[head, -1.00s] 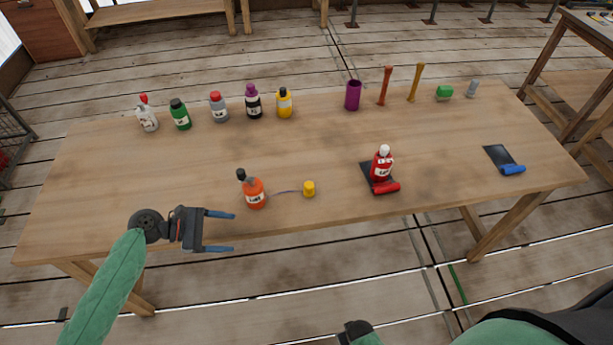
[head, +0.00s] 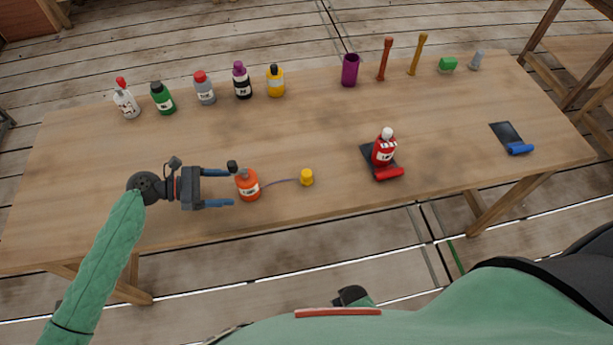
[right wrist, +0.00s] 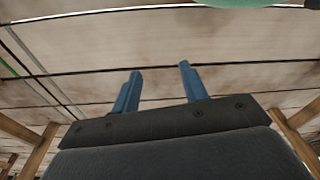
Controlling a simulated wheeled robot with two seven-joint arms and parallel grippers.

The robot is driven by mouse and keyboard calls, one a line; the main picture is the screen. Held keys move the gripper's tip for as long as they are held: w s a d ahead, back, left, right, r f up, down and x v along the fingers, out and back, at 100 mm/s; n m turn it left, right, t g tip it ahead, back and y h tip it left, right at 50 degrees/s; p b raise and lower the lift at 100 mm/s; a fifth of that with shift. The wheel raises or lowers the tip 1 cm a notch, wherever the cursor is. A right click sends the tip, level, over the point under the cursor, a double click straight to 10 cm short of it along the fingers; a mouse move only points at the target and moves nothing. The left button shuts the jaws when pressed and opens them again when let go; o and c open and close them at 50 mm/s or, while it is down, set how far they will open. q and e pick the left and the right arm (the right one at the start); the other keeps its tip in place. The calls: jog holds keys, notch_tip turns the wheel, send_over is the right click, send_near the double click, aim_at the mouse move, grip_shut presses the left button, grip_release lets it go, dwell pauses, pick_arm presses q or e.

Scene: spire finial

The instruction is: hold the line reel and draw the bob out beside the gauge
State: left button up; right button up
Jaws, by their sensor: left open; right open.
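An orange bottle-shaped body with a dark cap (head: 248,187), which looks like the line reel, stands near the table's front edge. A thin line runs from it to a small yellow cylinder (head: 306,178) on its right, which looks like the bob. My left gripper (head: 232,187) is open just left of the orange body, its blue fingers pointing at it. I cannot tell whether they touch it. My right gripper (right wrist: 160,70) is open and empty, with floor planks behind it in the right wrist view. I cannot tell which thing is the gauge.
A red bottle (head: 383,150) stands on a dark mat with a red roll (head: 389,173). Another dark mat has a blue roll (head: 520,148). Several bottles, a purple cup (head: 350,70), two upright sticks and a green block (head: 447,65) line the back. The table's middle is clear.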

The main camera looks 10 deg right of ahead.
aim_at(240, 187)
pick_arm(q)
jog(key=shift+b+x, duration=0.35)
jog(key=shift+x, duration=0.8)
jog(key=shift+d+r, duration=0.1)
jog(key=shift+d, duration=0.1)
jog(key=shift+p+x, duration=0.85)
jog(key=shift+x, duration=0.3)
jog(key=shift+d+f, duration=0.25)
jog(key=shift+d, duration=0.3)
pick_arm(e)
jog(key=shift+s+d+f, duration=0.15)
jog(key=shift+d+f, duration=0.1)
jog(key=shift+f, duration=0.35)
jog(key=shift+s+d+f, duration=0.15)
jog(key=shift+d+f, duration=0.05)
jog(key=shift+f, duration=0.4)
pick_arm(q)
jog(key=c, duration=0.7)
pick_arm(e)
jog(key=shift+a, duration=0.1)
